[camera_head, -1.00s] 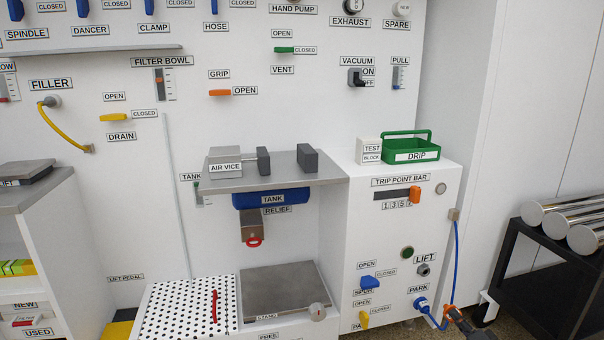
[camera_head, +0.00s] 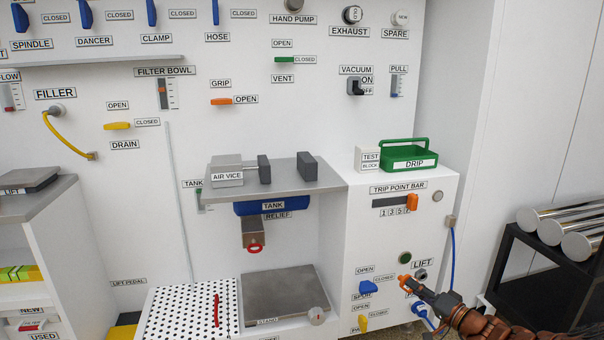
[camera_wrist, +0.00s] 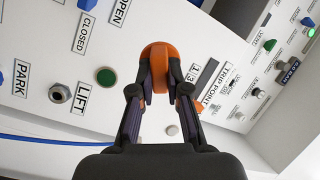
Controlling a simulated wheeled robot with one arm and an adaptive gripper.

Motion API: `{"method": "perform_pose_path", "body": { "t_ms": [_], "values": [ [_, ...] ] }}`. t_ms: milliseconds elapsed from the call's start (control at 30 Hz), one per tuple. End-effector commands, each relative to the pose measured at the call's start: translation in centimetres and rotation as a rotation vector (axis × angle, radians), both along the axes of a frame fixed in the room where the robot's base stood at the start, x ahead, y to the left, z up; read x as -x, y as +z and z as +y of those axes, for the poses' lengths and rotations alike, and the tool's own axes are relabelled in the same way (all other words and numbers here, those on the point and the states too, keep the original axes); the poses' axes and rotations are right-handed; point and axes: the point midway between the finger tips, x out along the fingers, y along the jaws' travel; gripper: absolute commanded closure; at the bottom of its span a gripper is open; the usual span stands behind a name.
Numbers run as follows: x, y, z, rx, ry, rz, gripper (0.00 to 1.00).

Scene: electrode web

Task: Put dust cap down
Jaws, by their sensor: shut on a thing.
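My gripper (camera_head: 411,286) is shut on an orange cap, which I take to be the dust cap (camera_head: 403,283). In the wrist view the rounded orange cap (camera_wrist: 158,62) sits between the two fingertips (camera_wrist: 157,88). The gripper is in front of the lower right panel, just left of the metal LIFT fitting (camera_head: 421,275). The wrist view shows this fitting (camera_wrist: 60,92) bare. I cannot tell whether the cap touches the panel.
A blue plug (camera_head: 420,309) is at PARK with a blue hose (camera_head: 453,262). A green button (camera_head: 405,258) and blue lever (camera_head: 368,287) are close by. The green DRIP tray (camera_head: 410,160) stands on the cabinet top. A black cart (camera_head: 508,243) with metal rolls is at the right.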

Motion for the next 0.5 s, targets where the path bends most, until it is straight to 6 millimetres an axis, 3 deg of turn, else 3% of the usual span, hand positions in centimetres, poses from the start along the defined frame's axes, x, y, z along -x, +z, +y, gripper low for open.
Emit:
{"method": "perform_pose_path", "body": {
  "t_ms": [33,200,500],
  "values": [
    [0.3,2.0,1.6,0.001,0.04,-0.004,1.0],
    [2.0,6.8,6.3,0.002,0.164,-0.002,1.0],
    [5.8,12.7,12.7,0.002,0.343,0.0,1.0]
  ]
}}
